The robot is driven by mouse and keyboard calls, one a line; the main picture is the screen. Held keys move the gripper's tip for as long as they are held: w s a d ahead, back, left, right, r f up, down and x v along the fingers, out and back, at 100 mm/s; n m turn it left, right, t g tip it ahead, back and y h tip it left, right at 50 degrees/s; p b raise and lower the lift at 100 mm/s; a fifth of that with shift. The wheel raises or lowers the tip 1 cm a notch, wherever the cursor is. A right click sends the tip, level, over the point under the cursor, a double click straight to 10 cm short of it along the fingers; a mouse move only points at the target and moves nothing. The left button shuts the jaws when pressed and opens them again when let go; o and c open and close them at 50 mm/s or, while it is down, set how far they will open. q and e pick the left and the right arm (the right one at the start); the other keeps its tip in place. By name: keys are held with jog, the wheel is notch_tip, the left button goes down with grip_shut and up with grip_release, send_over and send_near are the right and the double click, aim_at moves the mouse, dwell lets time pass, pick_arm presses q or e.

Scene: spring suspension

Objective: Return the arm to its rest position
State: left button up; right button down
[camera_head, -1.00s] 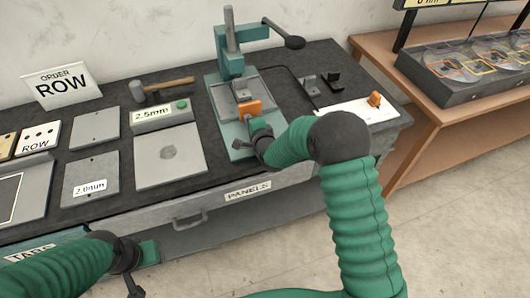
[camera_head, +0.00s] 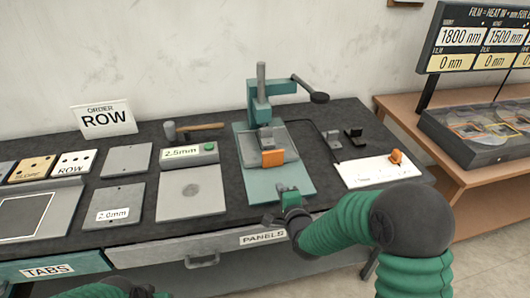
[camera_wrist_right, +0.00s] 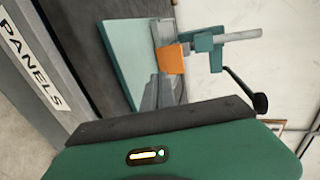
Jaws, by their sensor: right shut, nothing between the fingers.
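My right arm (camera_head: 365,220) comes in from the right in the head view. Its gripper (camera_head: 280,212) is shut and empty, at the bench's front edge just before the teal base of the press (camera_head: 280,184). An orange block (camera_head: 272,158) sits on the press below its column; it also shows in the right wrist view (camera_wrist_right: 171,59), apart from the gripper. My left arm (camera_head: 95,291) shows only as a strip at the bottom left edge; its fingers are mostly cut off.
The dark bench (camera_head: 228,215) holds grey plates (camera_head: 190,192), a hammer (camera_head: 195,128) and a white pad (camera_head: 372,172) with an orange knob. A drawer handle (camera_head: 203,261) juts from the front. A wooden table (camera_head: 458,176) stands at the right. Floor space is open before it.

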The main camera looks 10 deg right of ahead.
jog(key=shift+f+n, duration=0.15)
jog(key=shift+n, duration=0.15)
jog(key=s+d+f+n+g+p, duration=0.1)
jog(key=s+n+g, duration=0.5)
jog(key=s, duration=0.7)
jog(key=s+d+f+n+g+p, duration=0.1)
jog(key=s+d+n+g+p, duration=0.1)
jog(key=s+n+g, duration=0.4)
jog(key=s+d+n, duration=0.1)
jog(key=s+n, duration=0.4)
jog(key=s, duration=0.3)
jog(key=shift+d+f+h+p, duration=0.2)
jog(key=shift+f+h+p, duration=0.1)
jog(key=shift+f, duration=0.1)
jog(key=shift+s, duration=0.1)
